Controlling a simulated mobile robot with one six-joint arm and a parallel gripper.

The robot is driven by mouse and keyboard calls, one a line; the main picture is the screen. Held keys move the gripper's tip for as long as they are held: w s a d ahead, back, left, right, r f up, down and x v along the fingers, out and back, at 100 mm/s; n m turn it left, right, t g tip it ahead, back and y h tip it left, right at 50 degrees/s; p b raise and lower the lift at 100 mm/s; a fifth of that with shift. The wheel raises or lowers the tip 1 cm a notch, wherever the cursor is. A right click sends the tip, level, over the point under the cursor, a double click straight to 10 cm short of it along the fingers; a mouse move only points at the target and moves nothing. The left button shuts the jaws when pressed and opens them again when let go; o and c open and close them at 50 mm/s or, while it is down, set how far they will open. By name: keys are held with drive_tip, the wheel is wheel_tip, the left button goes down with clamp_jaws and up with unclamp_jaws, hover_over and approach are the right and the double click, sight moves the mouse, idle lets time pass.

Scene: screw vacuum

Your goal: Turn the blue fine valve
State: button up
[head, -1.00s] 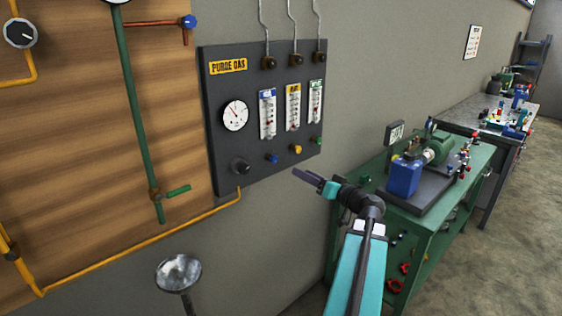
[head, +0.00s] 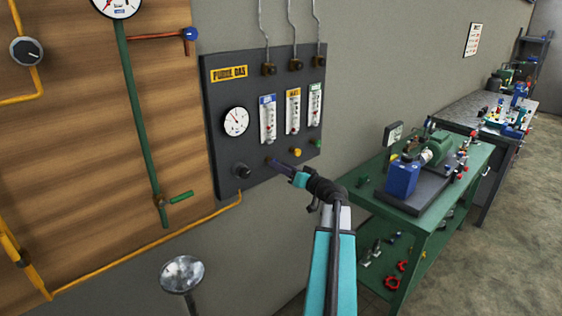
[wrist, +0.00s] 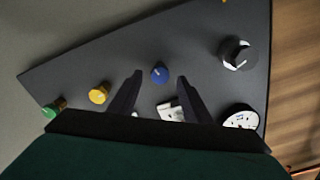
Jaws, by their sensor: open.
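The blue fine valve (wrist: 159,73) is a small round knob with a pale mark on the dark purge gas panel (wrist: 200,40). In the wrist view it lies between and just beyond the two fingertips of my gripper (wrist: 162,84), with a gap on both sides. My gripper is open and empty. In the head view my gripper (head: 271,161) reaches the lower middle of the panel (head: 222,165), where its fingers hide the blue valve. I cannot tell there how far the tips are from the knob.
A yellow knob (wrist: 99,94) and a green knob (wrist: 52,108) sit to one side of the blue one. A larger black knob (wrist: 238,54) sits on the other. A green workbench (head: 440,190) with a pump stands at the right.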

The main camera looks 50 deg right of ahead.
drive_tip(key=shift+w, duration=0.95)
drive_tip(key=c, duration=1)
drive_tip(key=shift+s+d, duration=0.1)
drive_tip(key=shift+d, duration=0.25)
drive_tip(key=shift+a, duration=0.2)
drive_tip(key=shift+c, duration=0.2)
drive_tip(key=shift+f, duration=0.1)
